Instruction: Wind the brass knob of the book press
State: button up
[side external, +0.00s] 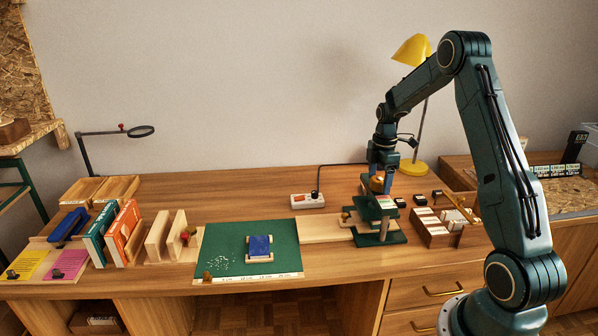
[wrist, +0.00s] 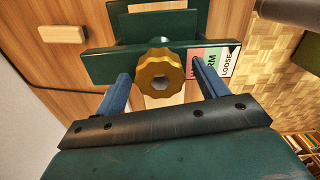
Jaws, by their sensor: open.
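The green book press (side external: 377,207) stands on the bench at the right of the middle in the side view. Its brass knob (wrist: 160,72) is a scalloped disc with a dark hexagonal centre; it also shows on top of the press in the side view (side external: 377,184). My gripper (wrist: 160,80) is open, its two blue fingers on either side of the knob, with a visible gap to each.
A wooden box of cards (side external: 440,228) and small dark blocks stand right of the press. A green mat (side external: 225,240) with a blue item, a power strip (side external: 307,201), a yellow lamp (side external: 413,50) and several books (side external: 120,230) are also on the bench.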

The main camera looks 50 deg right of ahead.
jog(key=c, duration=1)
jog(key=shift+m, duration=0.4)
